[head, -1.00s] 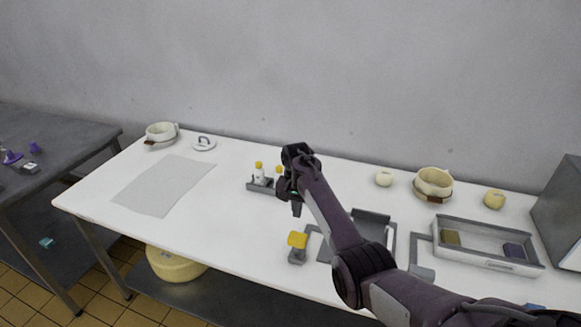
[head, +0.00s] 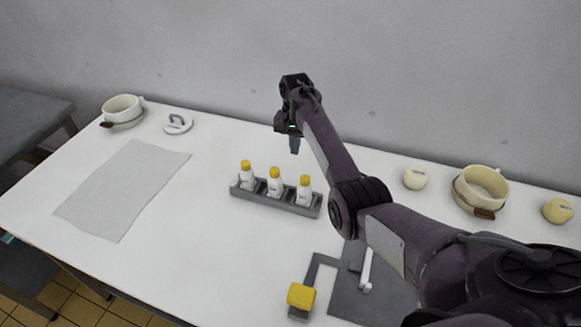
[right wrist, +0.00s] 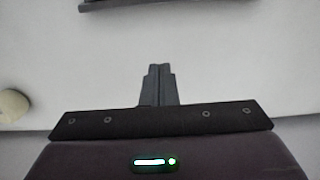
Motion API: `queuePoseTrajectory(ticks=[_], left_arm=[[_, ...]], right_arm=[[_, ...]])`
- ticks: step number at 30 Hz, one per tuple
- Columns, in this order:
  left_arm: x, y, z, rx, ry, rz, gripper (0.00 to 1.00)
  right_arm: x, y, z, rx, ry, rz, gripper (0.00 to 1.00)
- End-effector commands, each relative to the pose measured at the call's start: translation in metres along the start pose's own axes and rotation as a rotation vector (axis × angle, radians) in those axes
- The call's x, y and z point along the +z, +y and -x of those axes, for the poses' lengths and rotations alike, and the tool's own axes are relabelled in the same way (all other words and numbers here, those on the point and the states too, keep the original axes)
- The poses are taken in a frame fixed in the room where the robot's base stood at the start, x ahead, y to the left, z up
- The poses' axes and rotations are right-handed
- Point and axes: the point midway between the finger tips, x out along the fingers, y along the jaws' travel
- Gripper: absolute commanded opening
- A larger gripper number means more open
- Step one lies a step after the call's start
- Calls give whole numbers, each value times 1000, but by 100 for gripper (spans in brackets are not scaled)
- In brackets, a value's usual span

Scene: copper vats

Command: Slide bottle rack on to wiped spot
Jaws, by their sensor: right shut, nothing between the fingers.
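The bottle rack (head: 268,201) is a low grey tray on the white table, near the middle of the head view. It holds three white bottles (head: 275,184) with yellow caps, all upright. My right gripper (head: 294,146) is shut and empty, raised behind the rack and apart from it. In the right wrist view the shut fingers (right wrist: 158,85) point at a bare white surface, and a dark grey edge, likely the rack (right wrist: 135,3), shows at the top. A grey rectangular sheet or patch (head: 124,190) lies on the table at left. My left gripper is not in view.
A cream cup (head: 122,109) and a white handled lid (head: 177,124) stand at the back left. A yellow-topped block (head: 301,297) is at the front. A cream pot (head: 482,188) and round pieces (head: 415,178) stand at right. Table between rack and grey patch is clear.

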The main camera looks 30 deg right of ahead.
Motion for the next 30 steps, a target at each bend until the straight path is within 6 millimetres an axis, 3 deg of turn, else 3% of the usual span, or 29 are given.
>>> queuePoseTrajectory(ticks=[5, 11, 20, 22, 30], left_arm=[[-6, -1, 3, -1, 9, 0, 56], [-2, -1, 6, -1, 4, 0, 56], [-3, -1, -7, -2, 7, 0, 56], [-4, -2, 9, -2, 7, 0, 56], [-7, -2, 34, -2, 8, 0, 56]], right_arm=[[0, 0, -15, 2, -2, -1, 0], [1, 1, -53, 3, -4, 1, 0], [0, 0, -103, 1, -1, -1, 0], [8, 0, -95, 1, -1, 1, 0], [32, 0, -96, 1, -1, 2, 0]])
